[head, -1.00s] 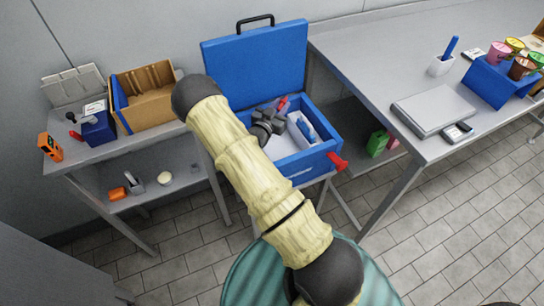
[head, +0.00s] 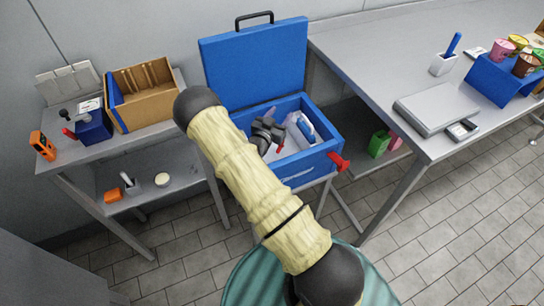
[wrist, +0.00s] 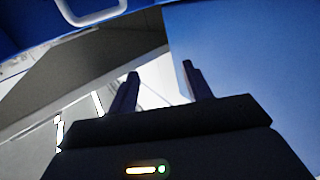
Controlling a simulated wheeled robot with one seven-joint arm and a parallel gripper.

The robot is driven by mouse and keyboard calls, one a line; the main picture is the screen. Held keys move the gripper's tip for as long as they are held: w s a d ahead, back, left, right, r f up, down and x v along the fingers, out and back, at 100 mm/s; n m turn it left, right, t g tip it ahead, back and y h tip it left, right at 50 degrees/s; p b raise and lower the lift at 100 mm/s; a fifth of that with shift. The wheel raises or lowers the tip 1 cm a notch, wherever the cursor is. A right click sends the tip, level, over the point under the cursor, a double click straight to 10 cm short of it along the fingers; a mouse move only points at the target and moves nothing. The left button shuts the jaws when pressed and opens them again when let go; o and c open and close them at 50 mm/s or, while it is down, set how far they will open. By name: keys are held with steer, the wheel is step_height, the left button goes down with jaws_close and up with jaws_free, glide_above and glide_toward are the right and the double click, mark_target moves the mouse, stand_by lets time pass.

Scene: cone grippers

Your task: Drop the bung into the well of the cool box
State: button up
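The blue cool box (head: 312,166) stands with its lid (head: 254,66) raised. Its pale well (head: 290,143) is partly hidden by my arm. My dark gripper (head: 275,137) is over the well. In the wrist view my gripper (wrist: 160,88) has its two fingers apart with nothing visible between them. A small red piece (head: 280,149) shows by the gripper in the head view; it is too small to tell whether it is the bung. A larger red fitting (head: 340,163) sticks out at the box's right front corner.
A white and blue item (head: 304,128) lies in the right side of the box. A shelf with a cardboard box (head: 145,98) stands at left. A steel table with a grey slab (head: 436,106) is at right.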

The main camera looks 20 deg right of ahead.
step_height(320, 180, up, 10)
stand_by(0.7)
stand_by(0.8)
